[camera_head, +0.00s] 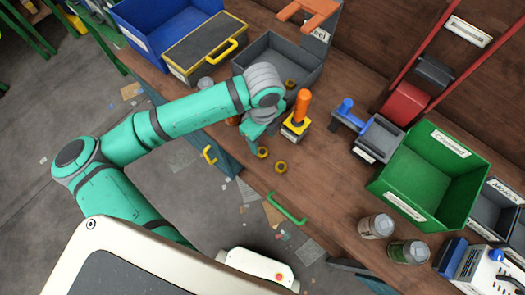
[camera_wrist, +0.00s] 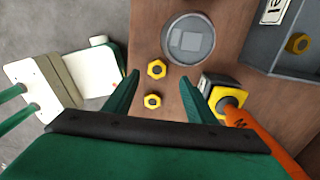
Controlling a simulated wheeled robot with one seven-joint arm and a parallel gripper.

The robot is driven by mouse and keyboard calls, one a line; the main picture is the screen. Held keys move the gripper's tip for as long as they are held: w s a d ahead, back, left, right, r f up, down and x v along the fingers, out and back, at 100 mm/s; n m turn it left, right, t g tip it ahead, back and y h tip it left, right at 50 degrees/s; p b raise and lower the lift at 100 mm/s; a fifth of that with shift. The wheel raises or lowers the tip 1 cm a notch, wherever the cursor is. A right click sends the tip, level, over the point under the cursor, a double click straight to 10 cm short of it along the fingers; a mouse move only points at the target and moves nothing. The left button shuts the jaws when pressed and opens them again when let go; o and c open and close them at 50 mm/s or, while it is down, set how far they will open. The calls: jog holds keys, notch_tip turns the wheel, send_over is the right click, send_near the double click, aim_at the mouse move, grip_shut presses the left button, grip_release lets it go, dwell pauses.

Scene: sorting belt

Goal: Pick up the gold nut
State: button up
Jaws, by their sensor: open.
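Two gold nuts lie on the brown bench top in the head view, one (camera_head: 263,152) close below my gripper (camera_head: 256,135) and one (camera_head: 281,167) a little to its lower right. In the wrist view both nuts, one upper (camera_wrist: 156,69) and one lower (camera_wrist: 152,101), lie between the open green fingers of my gripper (camera_wrist: 158,80). The gripper is empty and points down at the bench; its height above the nuts is hard to tell. Another gold nut (camera_wrist: 298,43) lies in the grey bin (camera_wrist: 285,65) at the right of the wrist view.
An orange-handled device with a yellow base (camera_head: 295,128) stands close right of my gripper; its base (camera_wrist: 222,95) is beside the right finger. A round grey-lidded container (camera_wrist: 188,38) stands just beyond the nuts. A green bin (camera_head: 415,195) is farther right.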

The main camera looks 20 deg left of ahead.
aim_at(262, 152)
notch_tip(262, 152, down, 2)
jog(key=f, duration=0.3)
jog(key=shift+s+f, duration=0.15)
jog(key=shift+s, duration=0.15)
jog(key=shift+d+f, duration=0.15)
jog(key=shift+f, duration=0.55)
jog(key=shift+c, duration=0.2)
jog(key=c, duration=1.2)
jog(key=shift+o, duration=0.2)
